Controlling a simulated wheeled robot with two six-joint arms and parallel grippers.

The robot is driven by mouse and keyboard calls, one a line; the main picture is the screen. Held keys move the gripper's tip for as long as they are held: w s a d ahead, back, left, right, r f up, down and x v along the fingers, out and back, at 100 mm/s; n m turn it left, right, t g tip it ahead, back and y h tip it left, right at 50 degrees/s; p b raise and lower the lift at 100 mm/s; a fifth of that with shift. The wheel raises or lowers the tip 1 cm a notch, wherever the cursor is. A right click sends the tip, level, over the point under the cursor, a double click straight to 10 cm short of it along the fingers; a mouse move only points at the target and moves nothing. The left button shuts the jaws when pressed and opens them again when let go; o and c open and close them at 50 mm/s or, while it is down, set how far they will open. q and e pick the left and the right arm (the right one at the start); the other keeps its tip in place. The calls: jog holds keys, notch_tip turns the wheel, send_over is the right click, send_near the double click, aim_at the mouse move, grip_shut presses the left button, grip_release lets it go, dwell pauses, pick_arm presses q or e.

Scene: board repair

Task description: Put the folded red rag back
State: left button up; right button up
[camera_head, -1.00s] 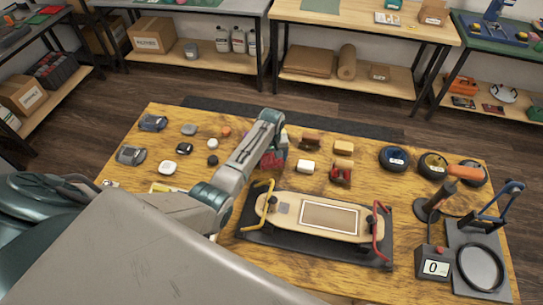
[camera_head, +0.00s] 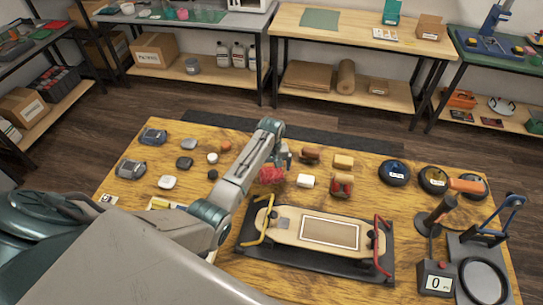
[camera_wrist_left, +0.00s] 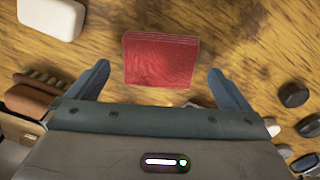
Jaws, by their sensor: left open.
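The folded red rag (camera_head: 271,175) lies on the wooden table, behind the left end of the skateboard deck. In the left wrist view the rag (camera_wrist_left: 160,60) is a flat red block with layered edges, lying between and slightly beyond my fingers. My left gripper (camera_head: 281,158) is over the rag in the head view, partly covering it. In the left wrist view my left gripper (camera_wrist_left: 158,72) is open, one finger on each side of the rag, with gaps on both sides. I cannot tell its exact height above the table. My right gripper is not in view.
A skateboard deck (camera_head: 318,230) rests on a black stand with yellow and red clamps. A white block (camera_head: 305,181), a brush (camera_wrist_left: 35,97) and several wheels (camera_head: 394,172) are nearby. Shelves line the back.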

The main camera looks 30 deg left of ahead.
aim_at(272, 173)
pick_arm(q)
notch_tip(272, 173, up, 9)
jog(key=b, duration=0.1)
jog(key=shift+r, duration=0.2)
dwell(1.2)
